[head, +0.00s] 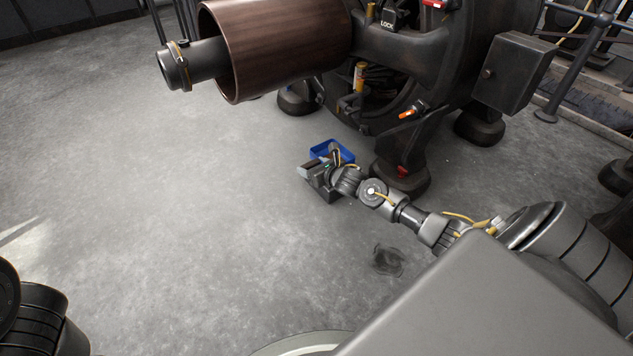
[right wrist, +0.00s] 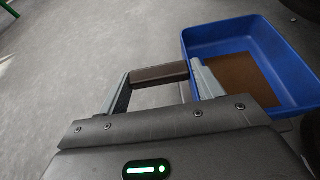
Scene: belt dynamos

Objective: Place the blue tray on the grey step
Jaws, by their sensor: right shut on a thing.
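The blue tray (head: 333,149) is an open box beside the foot of the big dark machine in the head view. In the right wrist view the blue tray (right wrist: 228,36) fills the upper right, with a brown inside floor. My right gripper (head: 333,160) reaches its near side and partly covers it. Whether the tray touches the floor I cannot tell. I cannot make out a grey step in either view. My left gripper is out of view.
The machine's dark feet (head: 402,176) stand just right of the tray. A large brown cylinder (head: 278,45) overhangs the floor at upper left. The grey concrete floor (head: 170,200) is clear to the left, with a dark stain (head: 387,260) nearer me.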

